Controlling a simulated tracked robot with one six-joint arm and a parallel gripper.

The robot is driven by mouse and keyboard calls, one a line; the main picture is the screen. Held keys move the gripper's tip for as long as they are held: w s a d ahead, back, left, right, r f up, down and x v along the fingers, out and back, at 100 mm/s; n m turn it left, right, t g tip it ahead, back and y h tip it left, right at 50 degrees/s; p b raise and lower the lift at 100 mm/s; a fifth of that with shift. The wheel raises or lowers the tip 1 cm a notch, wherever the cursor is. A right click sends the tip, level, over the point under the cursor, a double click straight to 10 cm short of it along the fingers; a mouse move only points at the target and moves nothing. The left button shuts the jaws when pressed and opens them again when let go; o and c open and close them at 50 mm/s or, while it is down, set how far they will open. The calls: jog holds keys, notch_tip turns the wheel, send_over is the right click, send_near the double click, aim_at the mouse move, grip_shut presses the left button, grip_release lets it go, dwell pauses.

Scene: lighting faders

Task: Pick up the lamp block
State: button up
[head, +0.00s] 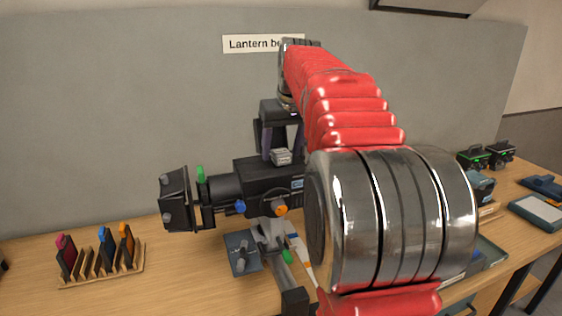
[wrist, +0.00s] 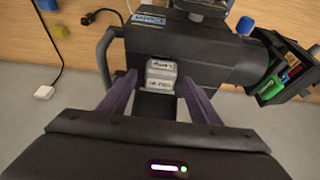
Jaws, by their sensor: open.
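The lamp block (head: 281,157) is a small pale grey block at the top of the black lantern. In the wrist view the lamp block (wrist: 161,70) shows printed labels and sits between my two purple fingers. My gripper (head: 282,153) points down from above and is open, with one finger on each side of the block. In the wrist view gaps show between the fingers of my gripper (wrist: 158,80) and the block's sides. I cannot tell whether the block's lower part sits inside the lantern. My red arm hides part of the bench at right.
The black lantern (head: 232,184) has green, blue and orange knobs and stands on the wooden bench (head: 165,290). A wooden rack (head: 100,274) of coloured filter frames is at left. Small devices (head: 485,155) stand at right. A grey panel (head: 120,110) rises behind.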

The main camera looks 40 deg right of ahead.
jog(key=shift+c, duration=0.5)
jog(key=c, duration=0.9)
